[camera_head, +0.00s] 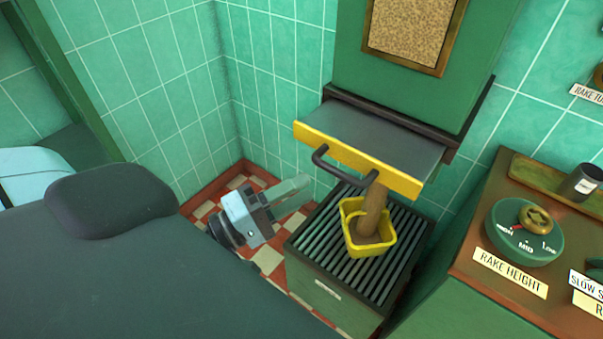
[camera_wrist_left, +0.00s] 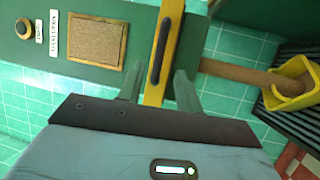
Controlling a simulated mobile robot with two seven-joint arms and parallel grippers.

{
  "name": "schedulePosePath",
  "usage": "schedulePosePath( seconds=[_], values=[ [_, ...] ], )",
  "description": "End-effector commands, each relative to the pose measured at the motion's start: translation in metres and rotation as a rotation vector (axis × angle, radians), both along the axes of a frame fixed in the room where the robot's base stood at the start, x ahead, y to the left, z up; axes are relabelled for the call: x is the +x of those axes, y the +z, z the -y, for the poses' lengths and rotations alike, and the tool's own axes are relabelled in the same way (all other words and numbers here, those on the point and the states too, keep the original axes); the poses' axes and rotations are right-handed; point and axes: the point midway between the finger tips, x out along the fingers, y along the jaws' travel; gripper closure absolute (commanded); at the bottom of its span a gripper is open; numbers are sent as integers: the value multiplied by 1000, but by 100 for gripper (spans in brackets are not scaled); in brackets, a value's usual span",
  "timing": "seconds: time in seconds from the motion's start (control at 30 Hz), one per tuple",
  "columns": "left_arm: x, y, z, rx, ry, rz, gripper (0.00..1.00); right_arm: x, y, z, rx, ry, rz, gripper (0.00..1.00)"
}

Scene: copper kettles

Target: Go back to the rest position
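My left gripper (camera_head: 304,186) is low beside the green machine, left of the grated stand. In the left wrist view its two fingers (camera_wrist_left: 159,78) stand apart with nothing held between them. Beyond them is a yellow-fronted slide (camera_head: 355,160) with a dark handle (camera_head: 340,172), pulled out from the machine. The slide also shows in the left wrist view (camera_wrist_left: 152,92). In the head view the fingertips look apart from the handle. My right gripper is in neither view.
A brown stream (camera_head: 374,208) falls from under the slide into a yellow tub (camera_head: 383,247) on the dark grated stand (camera_head: 315,245). A counter with a green dial (camera_head: 503,240) and a dark cup (camera_head: 581,181) stands at the right. Tiled walls close in behind.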

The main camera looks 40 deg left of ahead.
Motion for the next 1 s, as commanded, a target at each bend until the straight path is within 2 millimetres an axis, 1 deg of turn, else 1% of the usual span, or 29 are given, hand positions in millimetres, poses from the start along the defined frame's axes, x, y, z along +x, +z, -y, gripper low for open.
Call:
schedulePosePath(
  seconds=[0.37, 0.47, 0.57, 0.67, 0.7, 0.73, 0.77, 0.8, 0.87, 0.9, 0.97, 1.0],
  values=[
    [0, 0, 0, 2, 0, 0, 65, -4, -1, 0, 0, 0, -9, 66],
    [-1, -9, 0, 44, 14, -10, 65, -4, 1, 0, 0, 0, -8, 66],
    [-5, -36, -1, 176, 47, -39, 65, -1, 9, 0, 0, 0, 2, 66],
    [-17, -81, -1, 400, 78, -90, 65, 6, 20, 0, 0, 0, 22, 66],
    [-26, -101, -1, 506, 82, -113, 65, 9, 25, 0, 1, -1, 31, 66],
    [-33, -117, 0, 587, 79, -132, 65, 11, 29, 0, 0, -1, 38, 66],
    [-41, -133, 1, 668, 73, -150, 65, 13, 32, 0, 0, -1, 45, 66],
    [-53, -153, 2, 776, 60, -172, 65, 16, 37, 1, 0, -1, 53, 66],
    [-74, -182, 4, 934, 24, -205, 65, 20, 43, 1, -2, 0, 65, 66],
    [-88, -200, 6, 1034, -5, -224, 65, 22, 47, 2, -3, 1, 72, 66],
    [-111, -224, 9, 1174, -58, -246, 65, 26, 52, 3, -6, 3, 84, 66],
    [-125, -238, 11, 1259, -96, -257, 65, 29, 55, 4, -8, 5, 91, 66]
  ],
)
